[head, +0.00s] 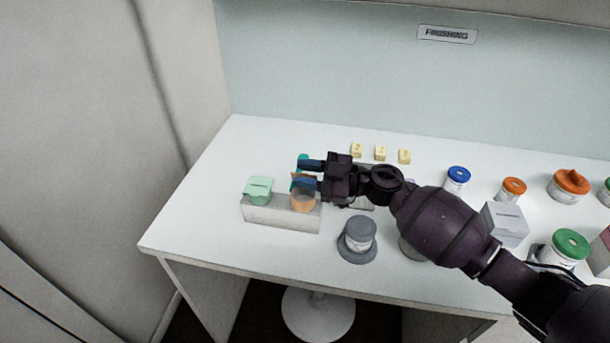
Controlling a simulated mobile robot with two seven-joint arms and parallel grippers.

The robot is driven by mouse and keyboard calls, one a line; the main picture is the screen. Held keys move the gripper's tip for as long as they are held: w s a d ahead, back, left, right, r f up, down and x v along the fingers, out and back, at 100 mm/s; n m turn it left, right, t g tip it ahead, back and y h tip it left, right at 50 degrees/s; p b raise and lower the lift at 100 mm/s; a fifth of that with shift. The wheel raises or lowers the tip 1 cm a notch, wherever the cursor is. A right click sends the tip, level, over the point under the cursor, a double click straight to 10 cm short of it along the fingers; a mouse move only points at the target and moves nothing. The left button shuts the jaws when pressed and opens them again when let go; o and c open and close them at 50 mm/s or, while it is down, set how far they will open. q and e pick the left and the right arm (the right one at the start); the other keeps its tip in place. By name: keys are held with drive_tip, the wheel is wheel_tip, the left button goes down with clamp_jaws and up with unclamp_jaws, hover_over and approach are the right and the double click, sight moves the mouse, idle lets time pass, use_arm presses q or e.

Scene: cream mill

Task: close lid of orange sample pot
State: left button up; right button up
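The orange sample pot (303,202) sits in the right end of a pale grey block (282,218) near the table's left side. My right gripper (304,174) is right behind and above this pot, pointing left. Its two blue fingers with teal tips are apart, one farther back than the other. A small brownish-orange patch shows between the fingers; it may be the pot's lid, but the fingers hide most of it. I cannot tell the lid's angle or whether the gripper touches it. My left gripper is not in view.
A mint green pot (258,191) sits in the block's left end. A grey jar (359,235) stands in front on the right. Several small yellow blocks (380,153) lie behind. Jars with blue (458,174), orange (514,186) and green (571,244) lids stand right. The table's left corner is clear.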

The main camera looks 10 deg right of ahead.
drive_tip(key=shift+a, duration=0.1)
drive_tip(key=shift+c, duration=0.3)
clamp_jaws()
drive_tip(key=shift+s, duration=0.1)
drive_tip(key=n, duration=0.1)
drive_tip(key=s+n, duration=0.1)
drive_tip(key=shift+a+f+n, duration=0.2)
drive_tip(key=shift+f+n, duration=0.2)
drive_tip(key=shift+s+a+f+n+b, duration=0.1)
drive_tip(key=shift+s+f+n, duration=0.2)
drive_tip(key=shift+n, duration=0.4)
drive_tip(key=shift+s+a+f+n+b, duration=0.15)
drive_tip(key=shift+f+n, duration=0.1)
drive_tip(key=shift+n, duration=0.45)
drive_tip(key=shift+s+d+f+n+b, duration=0.1)
drive_tip(key=shift+s+f+n, duration=0.2)
drive_tip(key=shift+n, duration=0.4)
drive_tip(key=shift+o, duration=0.3)
unclamp_jaws()
